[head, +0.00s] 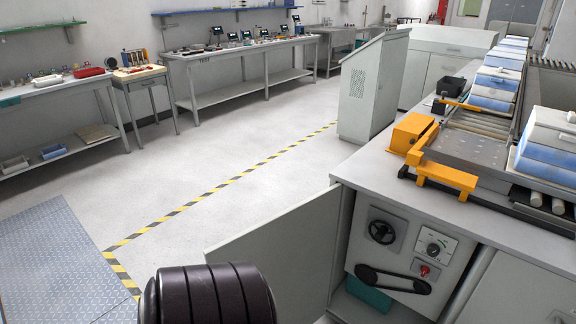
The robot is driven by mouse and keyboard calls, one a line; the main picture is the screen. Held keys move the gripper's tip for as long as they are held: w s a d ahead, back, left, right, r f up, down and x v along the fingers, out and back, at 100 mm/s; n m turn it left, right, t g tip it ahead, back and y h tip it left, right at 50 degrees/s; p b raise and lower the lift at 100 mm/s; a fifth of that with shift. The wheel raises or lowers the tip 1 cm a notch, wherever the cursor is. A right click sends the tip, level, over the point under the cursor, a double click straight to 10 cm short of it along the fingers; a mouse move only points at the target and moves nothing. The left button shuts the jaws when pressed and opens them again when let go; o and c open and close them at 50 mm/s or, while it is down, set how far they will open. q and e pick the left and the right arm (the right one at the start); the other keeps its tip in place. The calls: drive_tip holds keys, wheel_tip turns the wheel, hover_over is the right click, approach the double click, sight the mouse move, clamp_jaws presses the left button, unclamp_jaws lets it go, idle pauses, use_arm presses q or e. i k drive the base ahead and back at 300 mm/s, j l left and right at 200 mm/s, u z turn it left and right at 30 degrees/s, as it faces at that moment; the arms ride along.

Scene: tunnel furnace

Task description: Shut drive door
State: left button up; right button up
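The drive door (276,247), a plain light-grey panel, stands wide open. It swings out to the left from the left side of the drive compartment (408,240) under the grey bench. Inside the compartment I see a handwheel (383,231), a dial (434,248), a red button (424,270) and a black belt (392,280) over pulleys. The door's lower part runs behind a dark ribbed cylinder at the bottom of the view, which looks like part of my own arm. Neither of my grippers shows.
The bench top (375,167) carries an orange mechanism (440,174) and a roller track with blue-and-white boxes (490,88). A grey control cabinet (372,88) stands behind the bench. The floor (230,155) left of the door is clear, with yellow-black tape (195,199).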

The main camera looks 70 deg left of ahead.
sight(293, 250)
drive_tip(key=k+j, duration=0.1)
drive_tip(key=j, duration=0.35)
drive_tip(key=k+j, duration=0.15)
drive_tip(key=j, duration=0.3)
drive_tip(key=k+j, duration=0.1)
drive_tip(key=j, duration=0.35)
drive_tip(key=k+j, duration=0.15)
drive_tip(key=j, duration=0.3)
drive_tip(key=k+j, duration=0.1)
drive_tip(key=j, duration=0.35)
drive_tip(key=k+j, duration=0.15)
drive_tip(key=j, duration=0.3)
drive_tip(key=k+j+z, duration=0.1)
drive_tip(key=j, duration=0.35)
drive_tip(key=k+j, duration=0.15)
drive_tip(key=j, duration=0.3)
drive_tip(key=k+z, duration=0.2)
drive_tip(key=k, duration=0.15)
